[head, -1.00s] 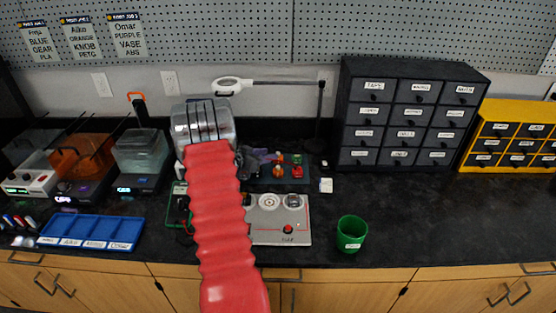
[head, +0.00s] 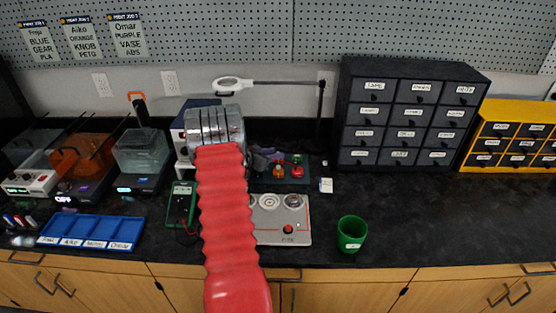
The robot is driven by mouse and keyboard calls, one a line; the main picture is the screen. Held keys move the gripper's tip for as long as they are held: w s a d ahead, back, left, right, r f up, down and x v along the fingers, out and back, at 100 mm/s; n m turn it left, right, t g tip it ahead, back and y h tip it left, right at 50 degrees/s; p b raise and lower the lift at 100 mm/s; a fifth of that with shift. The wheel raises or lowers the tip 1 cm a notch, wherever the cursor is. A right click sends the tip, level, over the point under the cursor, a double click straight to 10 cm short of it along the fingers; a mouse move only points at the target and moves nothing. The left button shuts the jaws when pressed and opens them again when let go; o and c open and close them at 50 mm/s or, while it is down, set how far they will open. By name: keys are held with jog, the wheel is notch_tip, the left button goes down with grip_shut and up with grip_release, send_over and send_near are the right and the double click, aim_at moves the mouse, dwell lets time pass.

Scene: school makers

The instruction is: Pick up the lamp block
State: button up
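My arm in its red sleeve reaches up from the bottom of the head view, and its grey metal end (head: 214,127) hangs over the back of the bench. The fingertips are hidden, so I cannot tell whether it is open or shut. No block that I can name as the lamp block shows clearly. A dark tray (head: 290,181) with small orange, red and green parts lies just right of my arm. In front of it is a light grey panel (head: 268,237) with round fittings and a red button, partly covered by my arm.
A green multimeter (head: 181,200) lies left of my arm, and a blue divided tray (head: 91,231) farther left. A green cup (head: 351,233) stands near the front edge. Dark drawers (head: 405,115) and a yellow drawer unit (head: 508,135) stand at the back right. The right counter is clear.

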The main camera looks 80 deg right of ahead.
grip_shut()
dwell(0.3)
notch_tip(320, 180, up, 10)
dwell(0.6)
dwell(0.3)
